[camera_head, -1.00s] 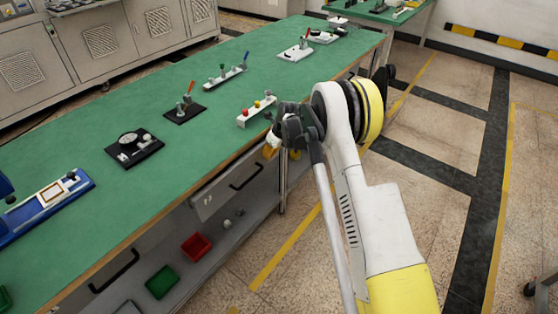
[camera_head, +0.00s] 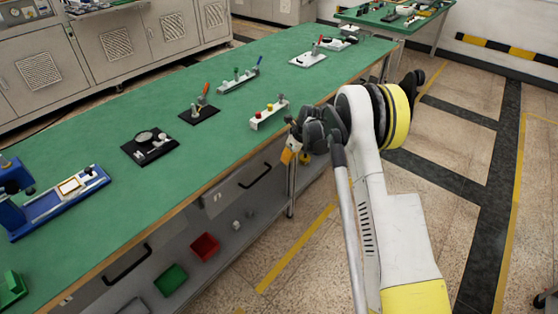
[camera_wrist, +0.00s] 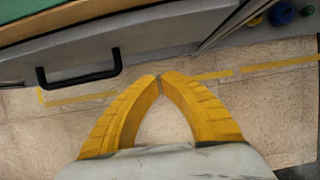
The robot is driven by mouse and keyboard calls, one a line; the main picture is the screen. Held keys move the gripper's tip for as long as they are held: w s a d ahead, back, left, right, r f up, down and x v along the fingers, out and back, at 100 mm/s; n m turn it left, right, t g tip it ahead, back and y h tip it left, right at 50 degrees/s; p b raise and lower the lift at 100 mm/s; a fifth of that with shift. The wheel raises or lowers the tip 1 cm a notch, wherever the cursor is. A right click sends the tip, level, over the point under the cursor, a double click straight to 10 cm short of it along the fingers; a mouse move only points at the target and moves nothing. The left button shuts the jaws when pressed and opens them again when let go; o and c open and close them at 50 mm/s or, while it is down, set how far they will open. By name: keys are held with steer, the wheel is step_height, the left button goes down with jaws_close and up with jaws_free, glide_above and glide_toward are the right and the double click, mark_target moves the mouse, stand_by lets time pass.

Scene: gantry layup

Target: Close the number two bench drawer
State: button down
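A grey drawer front (camera_head: 230,187) with a black bar handle (camera_head: 255,176) is under the right part of the green bench (camera_head: 150,185). A small mark on it is too small to read. Its handle (camera_wrist: 80,70) also shows at upper left in the wrist view. I cannot tell how far this drawer stands out from the bench. My gripper (camera_wrist: 159,75) has yellow fingers with their tips together and nothing between them. It is in front of the bench, right of the handle and apart from it. In the head view my gripper (camera_head: 291,150) is partly hidden by my wrist.
A second drawer handle (camera_head: 127,264) is at lower left. A red bin (camera_head: 205,246) and a green bin (camera_head: 171,279) stand on the lower shelf. Several fixtures stand on the bench top. The floor right of the bench is clear, with yellow lines.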

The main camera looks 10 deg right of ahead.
steer(key=p+v, duration=0.3)
steer(key=v, duration=0.5)
steer(key=t+y+b, duration=0.3)
steer(key=t+b, duration=0.1)
glide_toward(272, 162)
step_height(272, 162, down, 4)
steer(key=w+a, duration=0.1)
steer(key=w+a+b, duration=0.1)
steer(key=w, duration=0.1)
steer(key=shift+a+f, duration=0.15)
steer(key=shift+f, duration=0.2)
steer(key=shift+w+a+r+b, duration=0.15)
steer(key=shift+w+a+b, duration=0.15)
steer(key=shift+w, duration=0.15)
steer(key=shift+w+a, duration=0.75)
steer(key=shift+w, duration=0.3)
steer(key=shift+w+a, duration=0.75)
steer(key=shift+w, duration=0.3)
